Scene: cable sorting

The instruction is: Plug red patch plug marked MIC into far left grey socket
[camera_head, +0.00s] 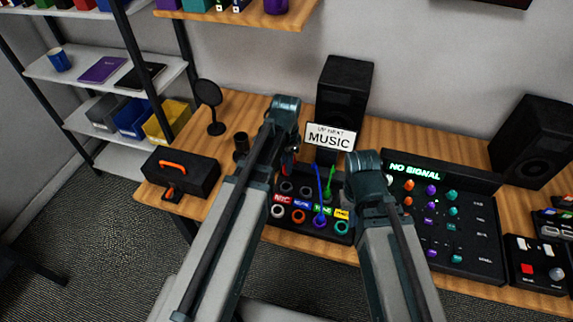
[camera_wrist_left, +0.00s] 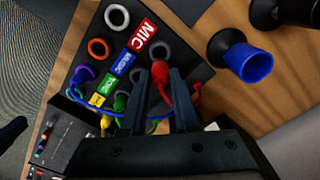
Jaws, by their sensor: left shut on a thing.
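My left gripper (camera_wrist_left: 159,78) is shut on the red plug (camera_wrist_left: 163,87), with a finger on either side; a red cord curls off to the right. In the head view the left gripper (camera_head: 290,150) is over the back left of the patch panel (camera_head: 272,235), mostly hidden by its arm. The far left grey socket (camera_wrist_left: 160,50) shows just beyond the plug tip, beside the red MIC label (camera_wrist_left: 142,38). In the head view this socket (camera_head: 287,187) lies below the gripper. Any contact is unclear. My right gripper (camera_head: 364,165) is right of the panel, its fingers hidden.
Blue and green plugs (camera_head: 329,175) stand in the panel. Its front row has coloured rings, including an orange one (camera_head: 298,216). A mixer (camera_head: 450,215) is on the right, a MUSIC sign (camera_head: 331,136) behind. A dark cup with blue inside (camera_wrist_left: 245,62) stands nearby.

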